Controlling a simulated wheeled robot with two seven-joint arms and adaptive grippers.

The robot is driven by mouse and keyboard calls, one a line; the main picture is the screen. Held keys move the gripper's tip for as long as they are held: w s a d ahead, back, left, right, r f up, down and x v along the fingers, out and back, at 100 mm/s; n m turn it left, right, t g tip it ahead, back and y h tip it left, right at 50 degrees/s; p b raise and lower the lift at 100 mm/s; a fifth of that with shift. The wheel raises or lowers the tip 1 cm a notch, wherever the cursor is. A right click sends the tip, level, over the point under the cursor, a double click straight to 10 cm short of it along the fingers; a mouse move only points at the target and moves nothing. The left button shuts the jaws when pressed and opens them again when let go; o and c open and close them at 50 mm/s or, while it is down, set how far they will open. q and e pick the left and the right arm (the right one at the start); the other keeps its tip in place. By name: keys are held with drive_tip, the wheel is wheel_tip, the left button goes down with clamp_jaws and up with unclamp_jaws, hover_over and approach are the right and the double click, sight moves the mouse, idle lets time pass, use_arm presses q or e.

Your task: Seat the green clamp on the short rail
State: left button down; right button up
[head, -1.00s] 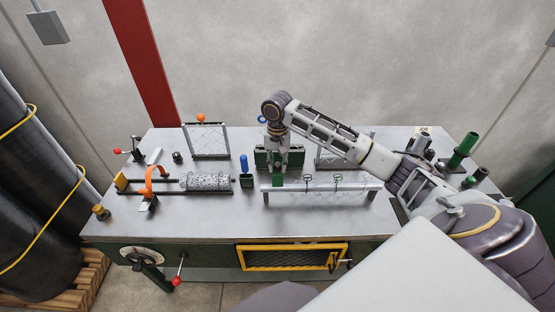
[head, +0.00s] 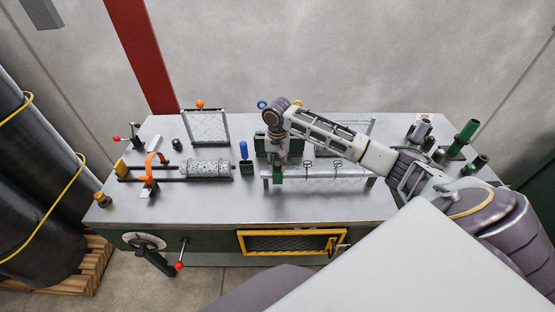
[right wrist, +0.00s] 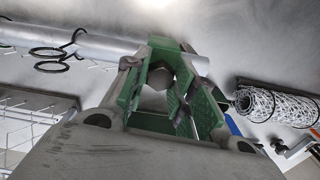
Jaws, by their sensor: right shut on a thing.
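The short rail (head: 355,173) looks like a silver bar on low end legs near the middle front of the bench. It also shows in the right wrist view (right wrist: 105,45). My right gripper (head: 277,166) is shut on the green clamp (head: 278,179) at the left end of this rail. In the right wrist view the clamp (right wrist: 130,95) sits between the fingers and overlaps the rail's end. I cannot tell whether it bears fully on the rail. The gripper hides part of the clamp. My left gripper is out of view.
Two black hook rings (head: 337,166) hang on the rail to the right. A blue-handled tool (head: 243,151) stands in a green block at left, beside a mesh roll (head: 206,167) on dark rails. Green tubes (head: 466,133) stand far right. The bench front is clear.

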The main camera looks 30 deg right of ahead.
drive_tip(key=shift+f, duration=0.35)
drive_tip(key=o, duration=1)
drive_tip(key=shift+r, duration=0.1)
drive_tip(key=shift+r, duration=5.9)
drive_tip(key=shift+f, duration=0.1)
